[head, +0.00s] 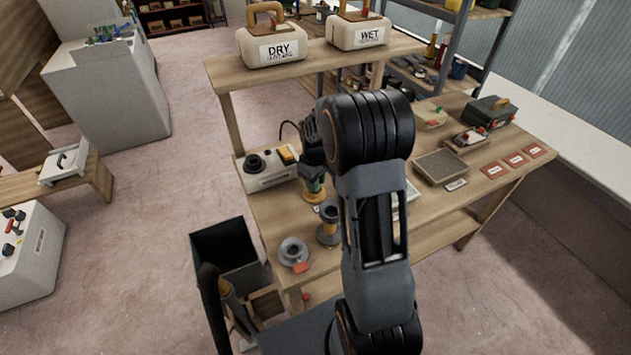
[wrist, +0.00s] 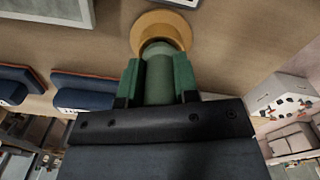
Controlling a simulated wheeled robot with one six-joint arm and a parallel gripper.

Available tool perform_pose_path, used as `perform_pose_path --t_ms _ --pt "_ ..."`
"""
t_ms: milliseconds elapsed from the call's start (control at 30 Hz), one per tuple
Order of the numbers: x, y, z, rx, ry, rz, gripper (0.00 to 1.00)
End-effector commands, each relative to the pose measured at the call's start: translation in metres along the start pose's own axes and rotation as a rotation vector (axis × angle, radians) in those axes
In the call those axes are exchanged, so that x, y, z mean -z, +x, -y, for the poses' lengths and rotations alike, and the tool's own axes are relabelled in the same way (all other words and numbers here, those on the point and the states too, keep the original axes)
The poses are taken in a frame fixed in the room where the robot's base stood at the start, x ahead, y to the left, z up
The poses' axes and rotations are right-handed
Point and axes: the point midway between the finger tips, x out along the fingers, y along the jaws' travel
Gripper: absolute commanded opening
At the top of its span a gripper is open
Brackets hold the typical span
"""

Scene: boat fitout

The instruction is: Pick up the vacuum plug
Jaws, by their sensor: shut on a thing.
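My gripper (wrist: 158,82) has its two green finger pads closed on the sides of a dull green cylinder with a wide orange flange (wrist: 178,30). This appears to be the vacuum plug, though no label on it shows. In the head view my gripper points down over the workbench, and the orange end (head: 313,196) shows just below it, near the bench's left part. My arm hides some of the bench behind it. I cannot tell whether the flange touches the bench top.
A black bin (head: 223,250) stands beside the bench. DRY (head: 272,46) and WET (head: 358,32) containers sit on the raised shelf.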

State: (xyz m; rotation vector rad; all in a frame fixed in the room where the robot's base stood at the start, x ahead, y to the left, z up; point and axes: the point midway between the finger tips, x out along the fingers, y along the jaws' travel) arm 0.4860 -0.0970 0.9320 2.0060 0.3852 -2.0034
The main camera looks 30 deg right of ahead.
Motion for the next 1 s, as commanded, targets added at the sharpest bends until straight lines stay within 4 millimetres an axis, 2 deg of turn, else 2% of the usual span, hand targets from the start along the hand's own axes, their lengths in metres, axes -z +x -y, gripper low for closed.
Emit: perform_pose_path --t_ms 167,333,633,800,1000 --pt "0.001 -0.011 -0.001 -0.002 0.000 -0.003 0.00" --pt "0.000 -0.035 0.003 -0.003 -0.001 -0.005 0.00" --pt "-0.020 -0.094 0.049 -0.003 -0.004 -0.006 0.00" --pt "-0.034 -0.108 0.084 -0.002 -0.005 -0.005 0.00" --pt "-0.045 -0.122 0.112 -0.001 -0.003 -0.003 0.00"
